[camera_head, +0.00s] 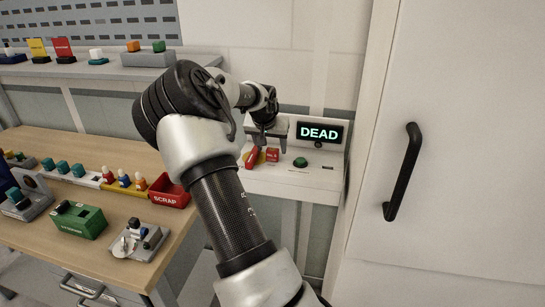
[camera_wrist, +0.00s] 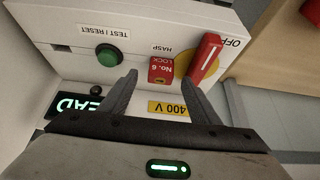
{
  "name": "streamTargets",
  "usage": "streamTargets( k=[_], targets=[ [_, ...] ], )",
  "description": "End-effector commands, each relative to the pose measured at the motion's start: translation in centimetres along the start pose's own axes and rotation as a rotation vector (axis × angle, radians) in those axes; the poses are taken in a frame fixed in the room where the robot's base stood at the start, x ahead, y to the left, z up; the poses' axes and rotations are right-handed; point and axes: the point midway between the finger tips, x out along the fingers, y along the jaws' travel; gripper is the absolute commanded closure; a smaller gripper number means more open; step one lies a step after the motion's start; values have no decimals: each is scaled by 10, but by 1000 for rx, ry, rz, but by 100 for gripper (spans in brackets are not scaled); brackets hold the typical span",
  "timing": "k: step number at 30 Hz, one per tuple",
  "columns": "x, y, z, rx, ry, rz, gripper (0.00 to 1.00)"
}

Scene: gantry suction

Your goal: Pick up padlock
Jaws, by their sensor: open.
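The padlock (camera_wrist: 163,74) is a small red block marked "No. 6 LOCK", at the "HASP" label on the white panel. It also shows in the head view as a small red block (camera_head: 272,155) below my gripper (camera_head: 267,137). In the wrist view my gripper (camera_wrist: 160,84) is open and empty, with one finger on each side of the padlock in the picture. I cannot tell how far above it the fingertips are. The padlock's underside and any shackle are hidden.
A red lever (camera_wrist: 206,58) on a yellow disc, marked "OFF", stands close beside the padlock. A green button (camera_wrist: 109,55) and a "DEAD" display (camera_head: 319,132) are on the same panel. A cabinet door handle (camera_head: 403,172) is to the right; a cluttered wooden bench (camera_head: 110,148) is left.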

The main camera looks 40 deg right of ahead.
Motion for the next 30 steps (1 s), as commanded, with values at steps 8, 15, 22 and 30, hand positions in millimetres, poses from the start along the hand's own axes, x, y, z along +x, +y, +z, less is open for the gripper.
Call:
streamTargets(
  k=[8,15,22,30],
  targets=[
    [40,0,-2,1,-2,3,44],
    [46,-1,-2,0,-1,2,44],
    [46,-1,-2,1,-1,2,71],
    [45,-1,-2,1,0,2,91]
  ],
)
